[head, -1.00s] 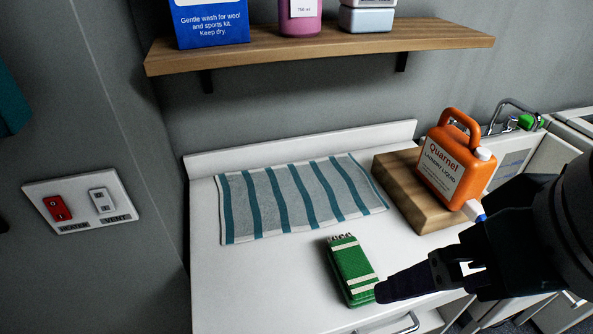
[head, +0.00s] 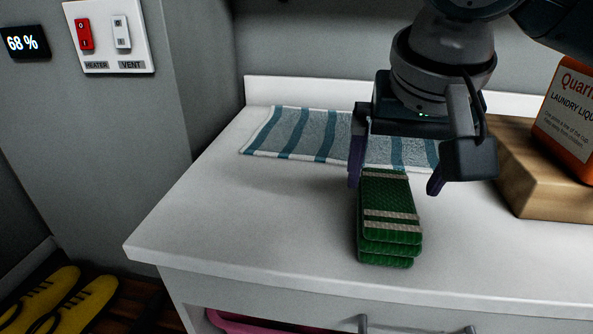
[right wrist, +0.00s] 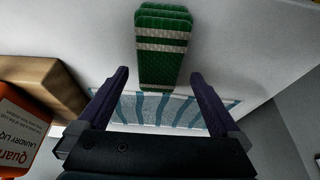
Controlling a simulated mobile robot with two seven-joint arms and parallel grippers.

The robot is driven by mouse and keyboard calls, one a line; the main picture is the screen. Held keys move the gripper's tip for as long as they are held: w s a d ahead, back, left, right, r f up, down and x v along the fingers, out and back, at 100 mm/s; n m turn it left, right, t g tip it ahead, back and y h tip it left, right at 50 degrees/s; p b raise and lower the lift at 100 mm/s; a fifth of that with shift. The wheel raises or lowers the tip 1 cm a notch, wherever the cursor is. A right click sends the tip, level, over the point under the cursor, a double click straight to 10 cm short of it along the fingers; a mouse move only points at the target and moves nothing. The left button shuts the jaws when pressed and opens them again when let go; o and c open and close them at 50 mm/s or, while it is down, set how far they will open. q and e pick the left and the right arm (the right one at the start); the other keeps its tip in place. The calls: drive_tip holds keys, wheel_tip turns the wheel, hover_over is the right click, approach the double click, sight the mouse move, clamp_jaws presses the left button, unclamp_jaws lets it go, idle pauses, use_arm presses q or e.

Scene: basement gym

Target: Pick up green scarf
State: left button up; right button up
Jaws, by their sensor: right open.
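The green scarf (head: 388,222) lies folded in a stack on the white counter, with pale cross stripes, near the counter's front edge. My right gripper (head: 396,187) is above the far end of the scarf, one finger on its left side and the other to its right with a gap. It is open and holds nothing. In the right wrist view the scarf (right wrist: 161,50) lies ahead of and between the two open fingers (right wrist: 160,82). My left gripper is not in view.
A striped towel (head: 300,132) lies flat behind the scarf. A wooden block (head: 540,170) with an orange laundry liquid jug (head: 572,120) stands at the right. The white counter (head: 230,225) is clear left of the scarf. Yellow shoes (head: 60,300) are on the floor.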

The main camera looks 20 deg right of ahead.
sight(389, 191)
drive_tip(key=shift+x, duration=1.1)
drive_tip(key=b+x, duration=0.1)
drive_tip(key=x, duration=0.4)
drive_tip(key=shift+w+d+b, duration=0.15)
drive_tip(key=shift+b, duration=0.2)
drive_tip(key=c, duration=1.1)
drive_tip(key=shift+r, duration=0.1)
drive_tip(key=shift+c, duration=0.3)
drive_tip(key=shift+r, duration=0.1)
